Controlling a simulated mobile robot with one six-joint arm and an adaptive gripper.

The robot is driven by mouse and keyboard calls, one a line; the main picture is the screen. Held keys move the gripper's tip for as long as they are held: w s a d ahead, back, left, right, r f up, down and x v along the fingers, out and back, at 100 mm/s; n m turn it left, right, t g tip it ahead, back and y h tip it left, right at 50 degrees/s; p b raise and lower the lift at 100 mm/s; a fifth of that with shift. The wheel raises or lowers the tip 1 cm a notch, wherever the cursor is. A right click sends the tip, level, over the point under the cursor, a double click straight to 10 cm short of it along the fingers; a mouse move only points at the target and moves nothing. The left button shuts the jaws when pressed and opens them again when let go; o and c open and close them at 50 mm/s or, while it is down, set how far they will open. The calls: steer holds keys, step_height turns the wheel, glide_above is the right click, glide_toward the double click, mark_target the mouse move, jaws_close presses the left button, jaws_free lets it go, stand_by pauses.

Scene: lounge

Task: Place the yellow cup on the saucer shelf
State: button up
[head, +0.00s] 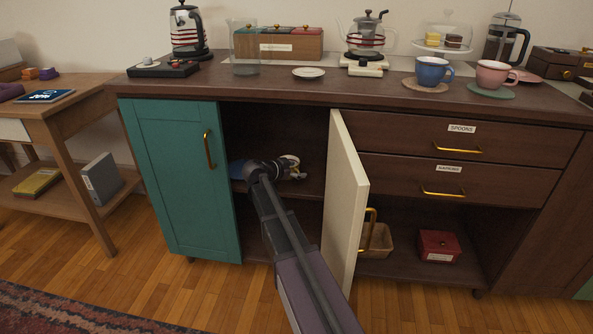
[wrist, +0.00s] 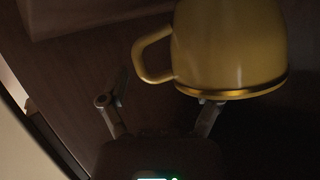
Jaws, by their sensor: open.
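The yellow cup (wrist: 232,42) fills the upper right of the wrist view, with its handle (wrist: 152,55) toward the left. My gripper (wrist: 160,103) is open and empty, its two fingers spread apart. One finger is close under the cup's banded end; I cannot tell whether they touch. In the head view my gripper (head: 272,168) is inside the open cabinet, above the inner shelf (head: 312,184). A small pale item (head: 291,162) shows beside it, too small to identify. No saucer label is readable.
The cream door (head: 345,200) stands open just right of my arm. The teal door (head: 182,180) is on the left. A basket (head: 377,241) and a red box (head: 438,246) sit low on the right. Blue (head: 432,72) and pink (head: 493,75) cups stand on top.

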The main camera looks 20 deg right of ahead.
steer(key=shift+r, duration=0.15)
steer(key=shift+r, duration=0.1)
steer(key=p+v, duration=0.4)
steer(key=v, duration=0.8)
steer(key=shift+p, duration=0.35)
steer(key=shift+s, duration=0.1)
steer(key=s+a+f+n+g+y, duration=0.1)
steer(key=s+a+f+n+y, duration=0.2)
steer(key=s, duration=0.4)
steer(key=s+a+f+n+g+y, duration=0.1)
steer(key=s+a+f+n+y, duration=0.3)
steer(key=s+n, duration=0.4)
steer(key=s+a+f+n+g+y, duration=0.2)
steer(key=s+a+f+n+y, duration=0.2)
steer(key=s+f+n+y, duration=0.1)
steer(key=shift+s+a+n+y, duration=0.2)
steer(key=shift+s+n+y, duration=0.3)
steer(key=shift+s, duration=0.85)
